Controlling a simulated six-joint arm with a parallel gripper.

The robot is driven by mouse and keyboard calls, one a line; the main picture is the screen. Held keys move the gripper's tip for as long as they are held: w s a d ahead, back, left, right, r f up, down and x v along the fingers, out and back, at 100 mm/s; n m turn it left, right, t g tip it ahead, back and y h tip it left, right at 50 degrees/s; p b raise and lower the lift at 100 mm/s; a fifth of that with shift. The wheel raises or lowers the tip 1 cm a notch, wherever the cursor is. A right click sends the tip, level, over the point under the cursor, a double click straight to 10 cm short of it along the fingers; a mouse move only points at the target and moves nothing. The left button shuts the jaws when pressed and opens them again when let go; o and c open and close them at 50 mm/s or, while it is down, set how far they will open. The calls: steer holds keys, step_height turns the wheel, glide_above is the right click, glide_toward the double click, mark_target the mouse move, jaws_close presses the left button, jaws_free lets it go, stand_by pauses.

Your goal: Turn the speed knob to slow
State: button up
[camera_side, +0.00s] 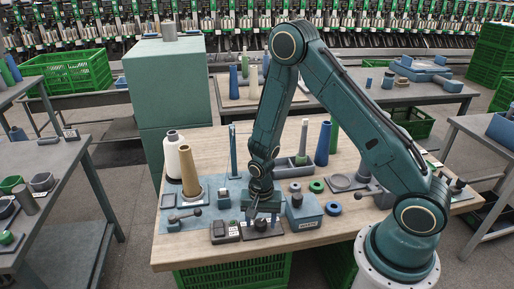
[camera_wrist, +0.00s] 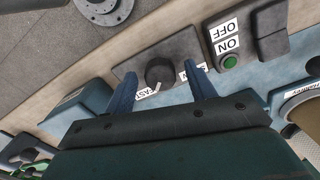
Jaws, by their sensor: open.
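The speed knob (camera_wrist: 159,72) is a dark round knob on a grey plate (camera_wrist: 185,50). A white label reading FAST (camera_wrist: 148,92) lies by its lower left side. Another white label (camera_wrist: 185,75) lies to its right, partly hidden by a finger, and I cannot read it fully. My gripper (camera_wrist: 161,73) is open, with one blue finger on each side of the knob and visible gaps between. In the side view my gripper (camera_side: 262,213) points down over the plate near the table's front edge, and the knob is mostly hidden there.
An ON/OFF switch box (camera_side: 225,231) with a green button (camera_wrist: 230,62) stands close beside the plate. A blue-grey box (camera_side: 304,211) is on the other side. A tan cone (camera_side: 189,172) and white bobbin (camera_side: 173,158) stand at the left of the wooden table (camera_side: 190,250).

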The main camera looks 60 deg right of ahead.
steer(key=c, duration=1)
steer(key=shift+o, duration=0.2)
steer(key=shift+n, duration=0.4)
steer(key=n, duration=1.2)
steer(key=shift+d+n, duration=0.1)
steer(key=shift+n, duration=0.2)
steer(key=n, duration=0.4)
steer(key=shift+n, duration=0.3)
